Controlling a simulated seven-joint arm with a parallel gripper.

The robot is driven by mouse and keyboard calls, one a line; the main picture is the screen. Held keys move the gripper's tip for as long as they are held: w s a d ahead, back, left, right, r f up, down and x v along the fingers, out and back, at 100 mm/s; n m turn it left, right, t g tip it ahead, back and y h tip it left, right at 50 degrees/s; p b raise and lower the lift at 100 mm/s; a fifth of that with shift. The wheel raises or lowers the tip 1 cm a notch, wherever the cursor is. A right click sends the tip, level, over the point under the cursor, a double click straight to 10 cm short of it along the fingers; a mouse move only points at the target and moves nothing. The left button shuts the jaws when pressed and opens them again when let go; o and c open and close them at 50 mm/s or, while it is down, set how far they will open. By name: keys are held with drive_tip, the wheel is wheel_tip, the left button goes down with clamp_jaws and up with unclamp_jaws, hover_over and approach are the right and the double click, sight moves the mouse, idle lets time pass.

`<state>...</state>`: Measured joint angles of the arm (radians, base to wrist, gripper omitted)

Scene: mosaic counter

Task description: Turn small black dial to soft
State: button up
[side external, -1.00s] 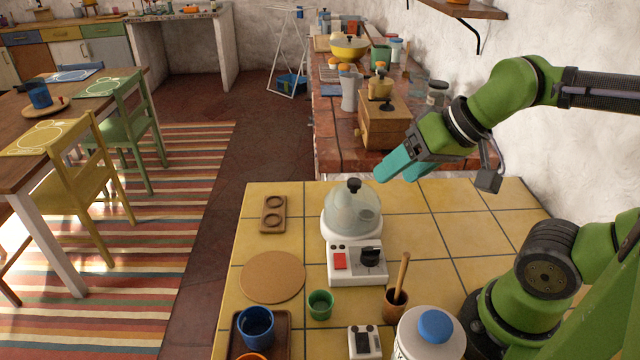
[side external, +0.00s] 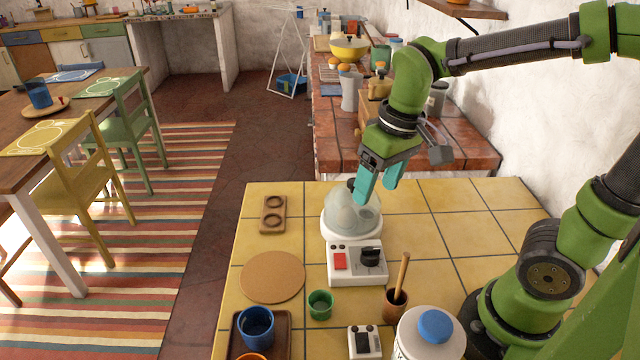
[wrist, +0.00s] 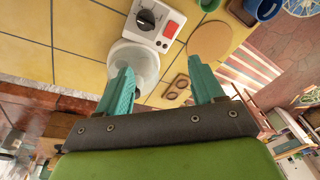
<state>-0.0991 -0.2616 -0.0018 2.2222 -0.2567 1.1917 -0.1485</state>
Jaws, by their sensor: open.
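The small black dial (side external: 370,256) sits on the right of the white base of an appliance (side external: 345,276), beside a red switch (side external: 339,261). The dial also shows in the wrist view (wrist: 146,20), with the red switch (wrist: 170,29) next to it. A clear domed bowl (side external: 345,212) stands on the appliance behind the dial. My gripper (side external: 378,196), with teal fingers, is open and empty above the bowl's right side, behind and above the dial. It touches nothing that I can make out. The dial's markings are too small to read.
A wooden pestle in a cup (side external: 397,292) stands to the dial's right. A green cup (side external: 320,305), a blue cup (side external: 256,327) and a white jar with a blue lid (side external: 432,335) stand in front. A round cork mat (side external: 272,277) lies left. The right-hand tiles are clear.

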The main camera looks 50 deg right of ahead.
sight(371, 249)
drive_tip(key=shift+n+g+h, duration=0.4)
drive_tip(key=shift+n+g, duration=0.3)
drive_tip(key=shift+g, duration=0.2)
drive_tip(key=f, duration=1.6)
drive_tip(key=shift+w+d+f, duration=0.1)
drive_tip(key=shift+d+f, duration=0.25)
drive_tip(key=shift+d, duration=0.05)
drive_tip(key=c, duration=1.1)
drive_tip(key=shift+o, duration=0.2)
